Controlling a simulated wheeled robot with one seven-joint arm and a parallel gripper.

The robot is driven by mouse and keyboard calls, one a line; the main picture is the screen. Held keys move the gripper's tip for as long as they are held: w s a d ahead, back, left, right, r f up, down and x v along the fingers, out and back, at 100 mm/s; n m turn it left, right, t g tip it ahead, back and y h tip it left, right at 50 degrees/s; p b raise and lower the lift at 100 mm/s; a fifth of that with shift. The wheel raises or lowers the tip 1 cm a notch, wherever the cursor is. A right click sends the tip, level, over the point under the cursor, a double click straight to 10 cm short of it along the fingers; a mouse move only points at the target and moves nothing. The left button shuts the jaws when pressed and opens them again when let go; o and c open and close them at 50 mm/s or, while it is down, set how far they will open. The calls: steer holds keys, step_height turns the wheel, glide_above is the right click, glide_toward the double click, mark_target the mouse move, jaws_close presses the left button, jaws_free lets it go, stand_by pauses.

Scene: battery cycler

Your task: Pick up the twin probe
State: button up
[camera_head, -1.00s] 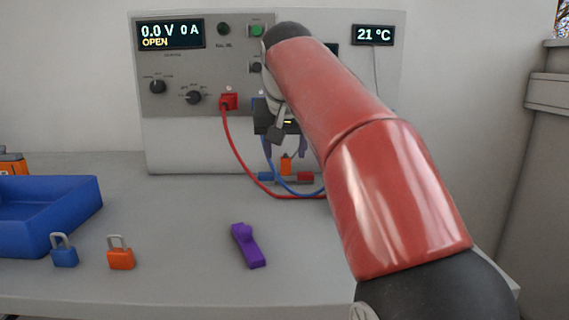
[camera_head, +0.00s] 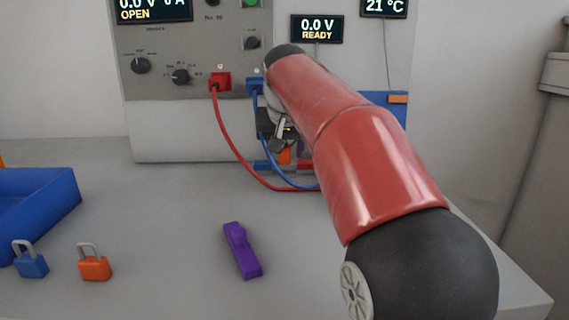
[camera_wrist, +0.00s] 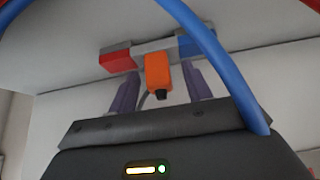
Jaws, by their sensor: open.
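The twin probe has an orange handle and a grey crossbar with one red and one blue end. In the wrist view, the twin probe (camera_wrist: 157,69) lies ahead, its handle pointing towards me. My gripper (camera_wrist: 160,76) is open, with one dark purple finger on each side of the handle and visible gaps between. In the head view, the twin probe (camera_head: 285,156) is low in front of the cycler, partly covered by my gripper (camera_head: 286,146) and arm. A blue cable crosses in front of the wrist camera and hides part of the bar's blue end.
Red (camera_head: 221,120) and blue (camera_head: 256,112) cables hang from the cycler's sockets beside my gripper. A purple object (camera_head: 242,251) lies on the table. Blue (camera_head: 31,265) and orange (camera_head: 95,268) padlocks stand left, near a blue tray (camera_head: 62,186).

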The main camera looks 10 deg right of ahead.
steer(key=shift+c, duration=0.4)
jaws_close()
steer(key=shift+r, duration=0.1)
steer(key=shift+r, duration=0.85)
steer(key=shift+w+r, duration=0.1)
steer(key=shift+r, duration=0.85)
steer(key=s+a+b, duration=0.1)
steer(key=s, duration=0.5)
steer(key=s+a+b, duration=0.1)
steer(key=s, duration=0.5)
steer(key=s+a+b, duration=0.1)
steer(key=s, duration=0.4)
steer(key=shift+s+a+f+b, duration=0.15)
steer(key=shift+s+a+b, duration=0.1)
steer(key=shift+s+b, duration=0.15)
